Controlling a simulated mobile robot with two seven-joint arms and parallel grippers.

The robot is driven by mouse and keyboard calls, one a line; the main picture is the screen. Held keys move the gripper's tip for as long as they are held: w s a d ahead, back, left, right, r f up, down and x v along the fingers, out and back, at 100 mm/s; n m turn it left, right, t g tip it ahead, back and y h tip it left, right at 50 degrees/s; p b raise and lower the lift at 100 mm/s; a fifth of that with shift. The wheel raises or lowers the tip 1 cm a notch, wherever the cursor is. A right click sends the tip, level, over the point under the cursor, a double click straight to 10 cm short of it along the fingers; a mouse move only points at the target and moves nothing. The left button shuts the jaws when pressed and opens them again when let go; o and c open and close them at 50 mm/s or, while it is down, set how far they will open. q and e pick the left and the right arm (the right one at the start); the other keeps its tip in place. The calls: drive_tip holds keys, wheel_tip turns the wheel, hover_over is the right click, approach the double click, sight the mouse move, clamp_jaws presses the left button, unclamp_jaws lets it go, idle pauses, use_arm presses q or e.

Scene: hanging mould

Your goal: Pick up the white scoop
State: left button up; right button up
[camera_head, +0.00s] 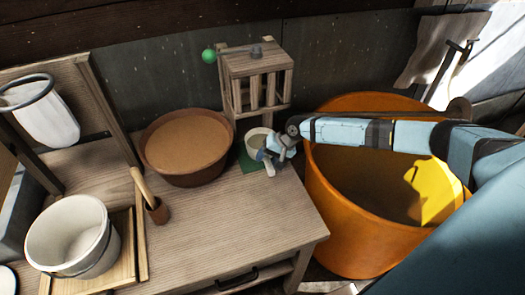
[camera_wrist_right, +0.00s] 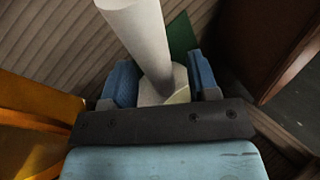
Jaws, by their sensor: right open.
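The white scoop (camera_head: 258,140) stands on a small green mat (camera_head: 247,164) near the back edge of the wooden table. My right gripper (camera_head: 268,156) is over it, coming in from the right. In the right wrist view, the scoop's pale cylindrical part (camera_wrist_right: 140,38) rises between the two blue fingers (camera_wrist_right: 163,88) of my right gripper. The fingers are apart, one on each side of it. Whether either finger touches it I cannot tell. Part of the scoop is hidden by the gripper. My left gripper is not in view.
A brown bowl (camera_head: 188,178) of tan material stands left of the scoop, and a wooden slatted stand (camera_head: 257,62) behind it. A large orange tub (camera_head: 340,235) is at the right. The table's front right is clear.

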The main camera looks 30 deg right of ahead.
clamp_jaws()
drive_tip(key=shift+r, duration=0.15)
